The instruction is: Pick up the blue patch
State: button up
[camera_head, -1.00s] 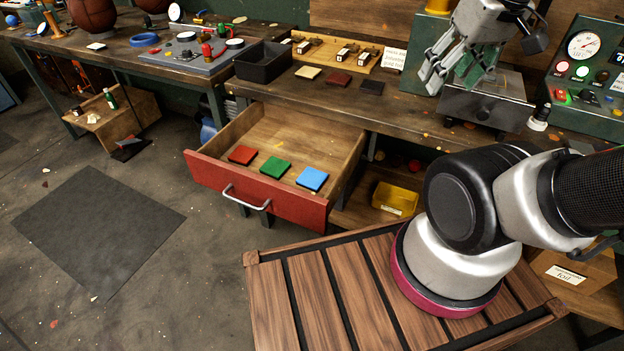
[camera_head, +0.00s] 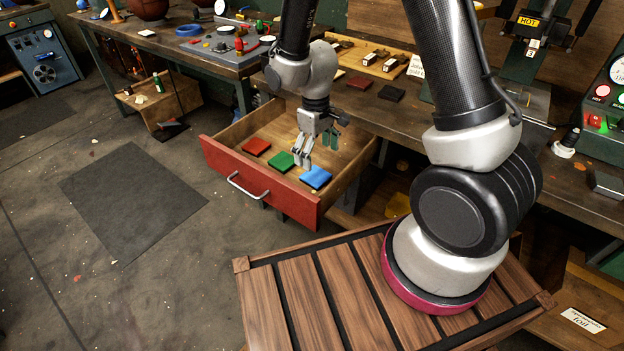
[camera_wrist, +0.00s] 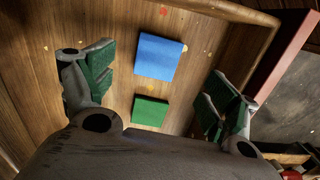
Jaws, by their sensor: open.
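The blue patch (camera_head: 316,177) lies flat in the open drawer, at the right end of a row of three patches. It also shows in the wrist view (camera_wrist: 159,57), ahead of and between my open fingers. The green patch (camera_head: 280,161) lies beside it and shows nearer in the wrist view (camera_wrist: 150,111). The red patch (camera_head: 257,147) is at the left end of the row. My gripper (camera_head: 304,162) points down over the drawer, above and between the green and blue patches.
The drawer (camera_head: 262,185) has a red front and raised wooden walls close around the patches. The workbench (camera_head: 435,130) behind it carries a brown patch (camera_head: 359,81) and a black patch (camera_head: 391,93). A slatted wooden top (camera_head: 300,300) stands in front.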

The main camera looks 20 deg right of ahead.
aim_at(316, 176)
jog(key=shift+w+a, duration=0.2)
jog(key=shift+w, duration=0.2)
jog(key=shift+w+a+f+t, duration=0.1)
jog(key=shift+w+f+t, duration=0.05)
jog(key=shift+f+t, duration=0.15)
jog(key=f, duration=0.7)
jog(key=shift+s+d, duration=0.25)
jog(key=shift+s, duration=0.1)
jog(key=c, duration=1.1)
